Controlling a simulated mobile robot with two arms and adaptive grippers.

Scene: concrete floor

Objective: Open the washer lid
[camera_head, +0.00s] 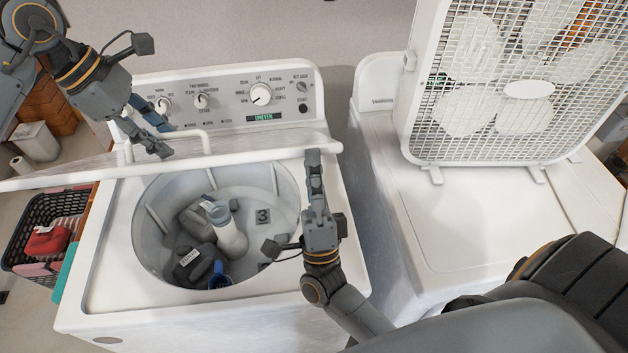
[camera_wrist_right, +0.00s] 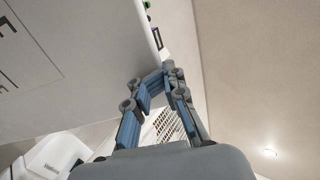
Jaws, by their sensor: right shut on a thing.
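The washer (camera_head: 205,315) stands at left centre in the head view, its tub (camera_head: 175,175) uncovered. Its white lid (camera_head: 240,157) is raised and seen nearly edge-on, with a white bar handle (camera_head: 190,134) on its far side. My right gripper (camera_head: 313,158) is shut on the lid's right edge. The right wrist view shows its fingertips (camera_wrist_right: 160,74) at the edge of the lid's printed face (camera_wrist_right: 70,60). My left gripper (camera_head: 166,138) is open beside the handle's left part, fingers apart. Whether it touches the handle cannot be told.
Bottles (camera_head: 228,232) and dark items lie in the tub. A second white machine (camera_head: 480,215) stands close on the right, with a box fan (camera_head: 510,90) on it. A dark basket (camera_head: 40,215) holds clothes at left. The control panel (camera_head: 235,95) stands behind the lid.

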